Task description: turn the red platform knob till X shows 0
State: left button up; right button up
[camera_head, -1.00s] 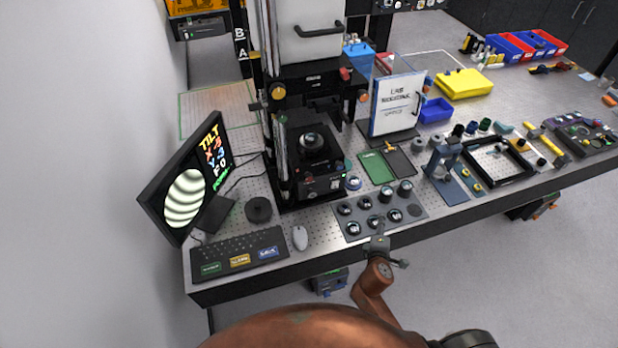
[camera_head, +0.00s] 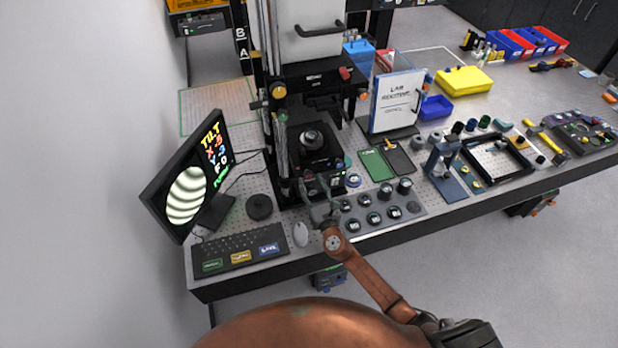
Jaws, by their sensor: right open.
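The interferometer's platform (camera_head: 322,160) stands at the centre of the bench, with a round dark part holding a shiny piece (camera_head: 311,138) on top. My right gripper (camera_head: 318,182) is open at the platform's front edge, pointing away from me. It covers much of the front, so I cannot make out the red platform knob clearly or tell whether the fingers are around it. The X line is red with a nonzero figure, too small to read surely. My left gripper is not in view.
A plate of several round weights or knobs (camera_head: 418,208) lies right of my gripper. A red knob (camera_head: 345,73) sits higher on the column. A sign (camera_head: 398,103) stands behind right.

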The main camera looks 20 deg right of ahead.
jog(key=shift+w, duration=1.35)
jog(key=shift+c, duration=0.4)
jog(key=c, duration=1.1)
